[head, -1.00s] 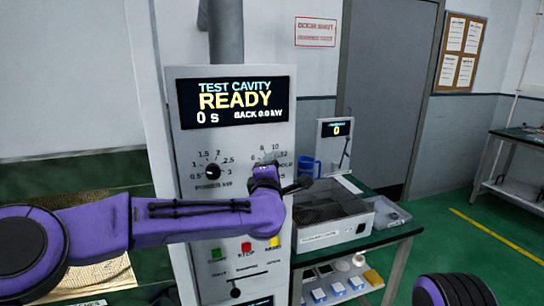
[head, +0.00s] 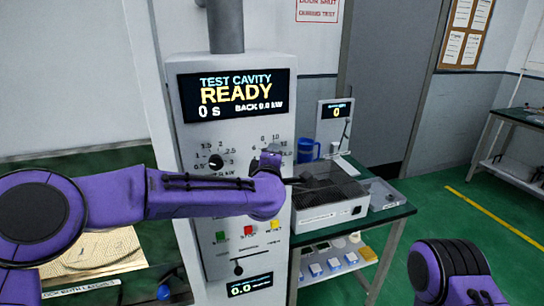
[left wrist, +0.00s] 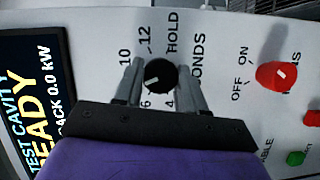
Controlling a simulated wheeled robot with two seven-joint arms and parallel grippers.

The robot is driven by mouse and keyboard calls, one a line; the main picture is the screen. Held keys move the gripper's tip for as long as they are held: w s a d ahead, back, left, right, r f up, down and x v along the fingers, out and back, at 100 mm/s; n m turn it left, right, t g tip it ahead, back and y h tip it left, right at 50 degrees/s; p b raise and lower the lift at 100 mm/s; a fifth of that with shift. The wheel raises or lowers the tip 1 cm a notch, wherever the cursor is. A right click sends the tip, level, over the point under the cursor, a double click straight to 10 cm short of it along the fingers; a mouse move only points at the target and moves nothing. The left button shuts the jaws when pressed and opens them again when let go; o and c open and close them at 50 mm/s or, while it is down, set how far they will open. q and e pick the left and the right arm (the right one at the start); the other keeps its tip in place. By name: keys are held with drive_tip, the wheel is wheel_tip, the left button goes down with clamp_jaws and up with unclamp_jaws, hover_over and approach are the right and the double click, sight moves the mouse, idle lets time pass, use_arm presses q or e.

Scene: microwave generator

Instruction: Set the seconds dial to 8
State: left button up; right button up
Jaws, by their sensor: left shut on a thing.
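The seconds dial (left wrist: 159,76) is a round black knob with a white mark, on the pale front panel. In the left wrist view its mark points left and slightly down, between the 10 and 6 labels; the 8 label there is hidden by a finger. My left gripper (left wrist: 161,84) has one finger on each side of the knob and is shut on it. The display (head: 236,97) reads READY and 0 s. My right gripper is out of view.
The power dial (head: 215,162) sits left of my gripper. A red OFF/ON knob (left wrist: 277,75) and a green button (left wrist: 296,158) lie near it in the left wrist view. A side table (head: 385,214) with a grey tray stands right of the panel.

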use_arm(q)
drive_tip(key=o, duration=1.1)
drive_tip(key=shift+d, duration=0.1)
drive_tip(key=s+b, duration=0.1)
drive_tip(key=s, duration=0.2)
drive_tip(key=s+b, duration=0.2)
drive_tip(key=s, duration=0.2)
drive_tip(key=s+b, duration=0.1)
drive_tip(key=s, duration=0.2)
drive_tip(key=shift+s+a+r+b, duration=0.2)
drive_tip(key=shift+a+r+b, duration=0.05)
drive_tip(key=shift+a+b, duration=0.15)
